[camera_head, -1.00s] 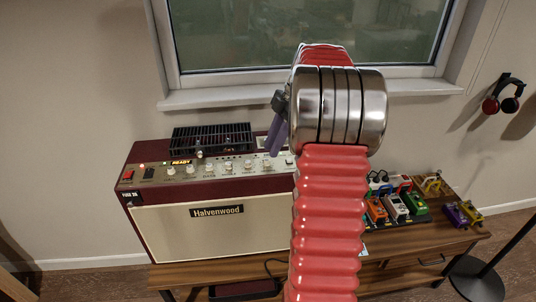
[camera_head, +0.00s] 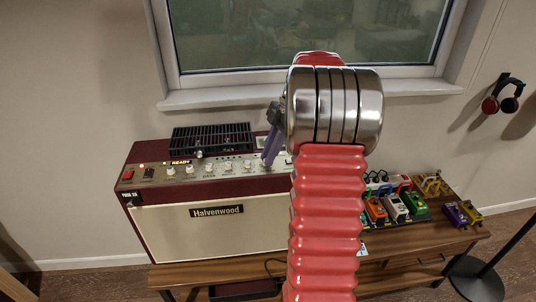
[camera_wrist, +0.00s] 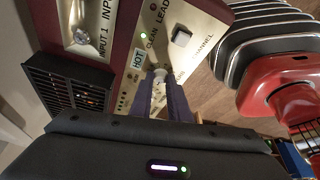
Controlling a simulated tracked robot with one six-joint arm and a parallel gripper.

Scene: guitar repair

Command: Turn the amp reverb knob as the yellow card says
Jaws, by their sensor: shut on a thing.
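The amp (camera_head: 215,223) is dark red with a cream front and stands on a wooden bench. A row of pale knobs (camera_head: 208,168) runs along its control panel. My gripper (camera_head: 267,160) has purple fingers that point down at the right part of this panel. In the wrist view my gripper (camera_wrist: 159,88) is shut on a pale knob (camera_wrist: 158,75), with one finger on each side of it. The label of this knob is not readable, so I cannot confirm that it is the reverb knob. I cannot make out a yellow card in either view.
A black vent grille (camera_head: 211,139) lies on the amp top, left of my fingers. Several colourful pedals (camera_head: 396,206) stand on the bench at the right. A window sill (camera_head: 225,98) runs behind. The wrist view shows a channel switch (camera_wrist: 181,38) and an input jack (camera_wrist: 82,36).

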